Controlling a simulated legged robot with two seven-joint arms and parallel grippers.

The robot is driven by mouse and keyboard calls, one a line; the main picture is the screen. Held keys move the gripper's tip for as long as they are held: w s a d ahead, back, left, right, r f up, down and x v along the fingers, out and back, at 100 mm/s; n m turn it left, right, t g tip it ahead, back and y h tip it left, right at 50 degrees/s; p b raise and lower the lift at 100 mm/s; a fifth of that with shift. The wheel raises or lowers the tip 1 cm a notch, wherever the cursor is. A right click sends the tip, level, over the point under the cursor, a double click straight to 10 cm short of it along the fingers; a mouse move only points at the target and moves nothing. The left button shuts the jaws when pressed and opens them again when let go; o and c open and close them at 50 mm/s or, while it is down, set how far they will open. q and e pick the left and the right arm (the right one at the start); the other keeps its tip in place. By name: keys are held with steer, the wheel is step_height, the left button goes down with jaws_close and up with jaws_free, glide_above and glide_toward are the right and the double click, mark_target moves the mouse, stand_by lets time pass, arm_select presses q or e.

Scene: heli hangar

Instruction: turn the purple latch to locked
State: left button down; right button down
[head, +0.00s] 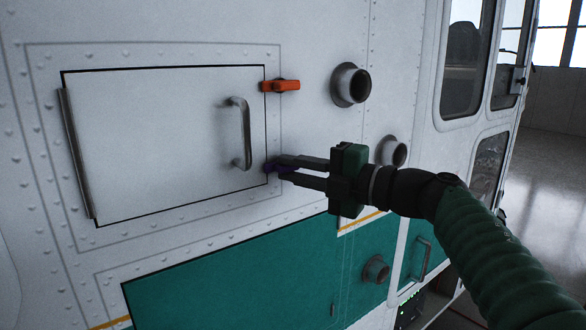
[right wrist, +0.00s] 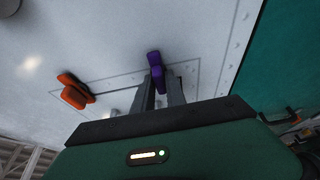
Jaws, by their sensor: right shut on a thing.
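The purple latch (right wrist: 154,61) sits on the white helicopter side and lies between my right gripper's fingertips in the right wrist view. In the head view only a sliver of the purple latch (head: 269,168) shows at the lower right edge of the hatch door (head: 160,140); the fingers hide the rest. My right gripper (head: 278,170) reaches in from the right and is shut on the purple latch. It also shows in the right wrist view (right wrist: 159,84). My left gripper is not in view.
An orange latch (head: 281,86) lies across the hatch's upper right edge, and shows in the right wrist view (right wrist: 75,90). A grey handle (head: 241,133) stands out from the hatch. Round ports (head: 351,85) protrude at right. A teal panel (head: 230,280) lies below.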

steer(key=shift+a+f, duration=0.1)
steer(key=shift+f, duration=0.35)
steer(key=c, duration=1.6)
jaws_free()
steer(key=shift+o, duration=0.8)
steer(key=shift+s+r, duration=0.25)
steer(key=shift+r, duration=0.05)
steer(key=shift+s+d+f+b, duration=0.1)
steer(key=shift+d+b, duration=0.2)
steer(key=shift+d, duration=0.15)
steer(key=b+v, duration=0.6)
steer(key=v, duration=1)
steer(key=shift+d, duration=0.25)
